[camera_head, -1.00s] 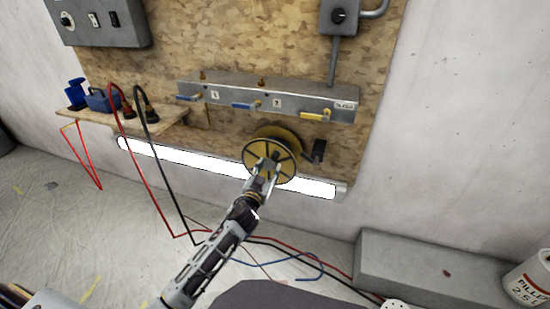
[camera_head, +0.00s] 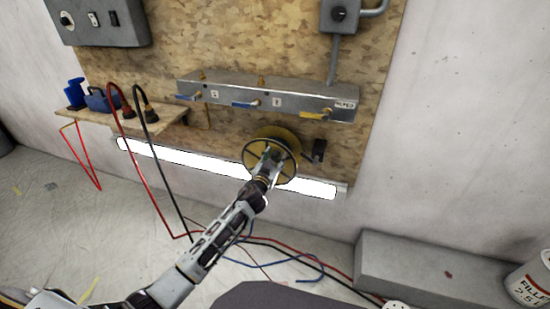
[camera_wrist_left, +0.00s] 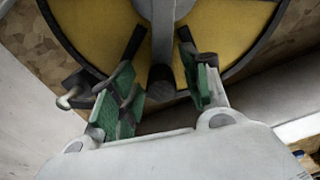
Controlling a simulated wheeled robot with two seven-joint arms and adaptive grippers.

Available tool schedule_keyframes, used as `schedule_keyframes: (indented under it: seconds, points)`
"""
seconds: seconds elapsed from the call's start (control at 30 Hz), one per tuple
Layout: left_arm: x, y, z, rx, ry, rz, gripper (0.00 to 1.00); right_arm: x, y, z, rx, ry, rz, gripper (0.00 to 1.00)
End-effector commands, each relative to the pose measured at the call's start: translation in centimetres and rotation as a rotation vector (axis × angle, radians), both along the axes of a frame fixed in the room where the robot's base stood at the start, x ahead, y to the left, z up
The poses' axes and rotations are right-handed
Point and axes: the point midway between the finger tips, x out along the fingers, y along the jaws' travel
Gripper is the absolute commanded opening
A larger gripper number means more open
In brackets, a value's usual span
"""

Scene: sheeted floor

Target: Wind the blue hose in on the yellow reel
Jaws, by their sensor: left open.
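The yellow reel (camera_head: 287,150), a round drum with a dark spoked rim, is mounted low on the wooden board. My left gripper (camera_head: 270,165) is in front of its face and covers part of it. In the left wrist view the reel (camera_wrist_left: 95,25) fills the top. A dark round knob (camera_wrist_left: 161,84) shows between the open green-padded fingers of the left gripper (camera_wrist_left: 160,45); I cannot tell whether they touch it. The blue hose (camera_head: 322,270) lies in a loose curve on the floor below; its upper run is partly hidden behind my arm. My right gripper is not in view.
A valve manifold (camera_head: 290,100) with blue and yellow levers is above the reel. A bright light strip (camera_head: 190,160) runs below. Red (camera_head: 141,175) and black cables hang from a shelf and cross the floor. A grey block (camera_head: 430,262) stands at right.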

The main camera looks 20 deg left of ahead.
Motion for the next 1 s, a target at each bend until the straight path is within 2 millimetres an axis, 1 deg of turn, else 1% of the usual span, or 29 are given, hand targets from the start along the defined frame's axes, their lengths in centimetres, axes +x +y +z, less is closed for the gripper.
schedule_keyframes:
  seconds: [0.2,0.53,0.57,0.9,1.0]
  points:
    - [0.77,-0.02,0.01,0.0,0.0,0.0,0.47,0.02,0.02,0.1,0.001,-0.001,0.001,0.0]
    - [0.86,0.0,0.0,0.0,0.0,0.0,0.47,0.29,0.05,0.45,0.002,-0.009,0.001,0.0]
    - [0.86,0.0,0.0,0.0,0.0,0.0,0.44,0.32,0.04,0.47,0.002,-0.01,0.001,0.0]
    - [0.85,-0.01,-0.01,0.0,0.0,0.0,0.01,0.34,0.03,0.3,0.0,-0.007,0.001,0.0]
    - [0.85,-0.01,-0.01,0.0,0.0,0.0,0.0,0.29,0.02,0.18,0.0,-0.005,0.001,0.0]
